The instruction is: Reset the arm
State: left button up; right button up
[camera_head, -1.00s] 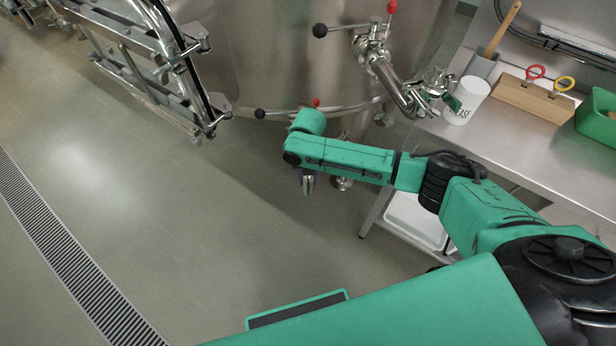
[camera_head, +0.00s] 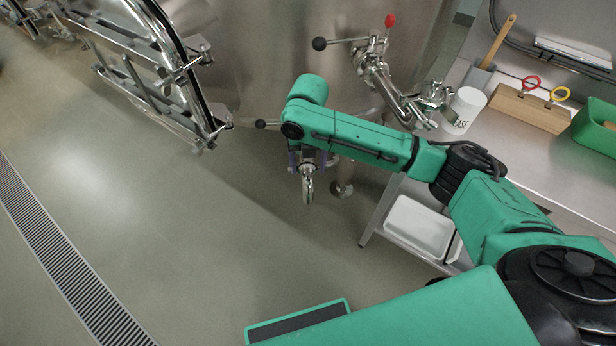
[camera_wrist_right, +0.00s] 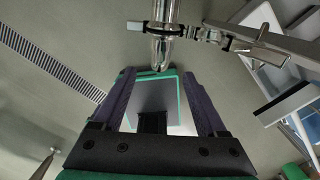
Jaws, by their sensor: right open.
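My right arm is the green one in the head view, reaching left in front of the steel vat. My right gripper (camera_head: 307,165) hangs below its wrist, pointing down, its dark purple fingers apart. In the right wrist view the gripper (camera_wrist_right: 157,76) is open, with nothing held between its fingers. A shiny steel spout (camera_wrist_right: 161,45) with a clamp and handle shows just past the fingertips there. A curved steel end (camera_head: 308,186) shows at the gripper in the head view; I cannot tell whether they touch. My left gripper is not in view.
The steel vat (camera_head: 270,60) stands behind the arm, with a valve pipe (camera_head: 382,78) to the right. A metal table (camera_head: 510,140) holds a white cup (camera_head: 463,110), a wooden block (camera_head: 530,107) and a green bin (camera_head: 598,127). Floor at left is open, crossed by a drain grate (camera_head: 62,260).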

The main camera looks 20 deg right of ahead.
jog(key=shift+r, duration=0.45)
